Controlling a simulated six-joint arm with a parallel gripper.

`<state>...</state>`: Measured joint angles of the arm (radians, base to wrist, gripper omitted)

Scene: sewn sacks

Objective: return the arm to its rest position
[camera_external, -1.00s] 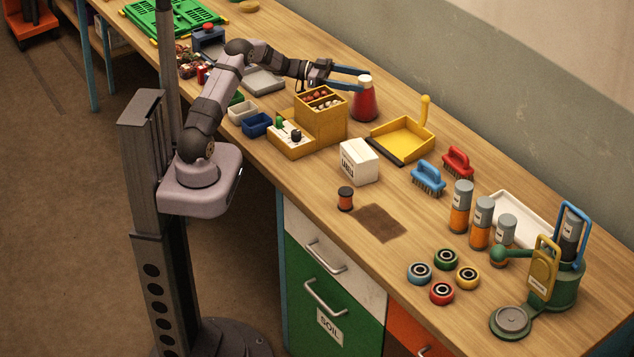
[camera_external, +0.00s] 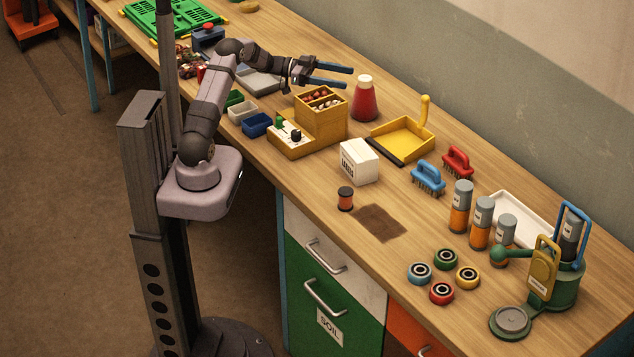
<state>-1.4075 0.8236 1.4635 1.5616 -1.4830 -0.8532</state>
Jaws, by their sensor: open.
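My gripper (camera_external: 345,77) is open and empty. Its two blue fingers point right, above the bench and up-left of the red flask (camera_external: 366,103) with the pale cap. The fingers are apart from the flask. My arm bends up from its base on the column and reaches over the back part of the bench. No sack can be made out in this view.
A wooden box (camera_external: 321,123) with compartments stands below my gripper. Blue (camera_external: 257,124) and white (camera_external: 243,110) bins lie left of it. A yellow dustpan (camera_external: 402,138), a white box (camera_external: 359,161), brushes and several cylinders stand farther right.

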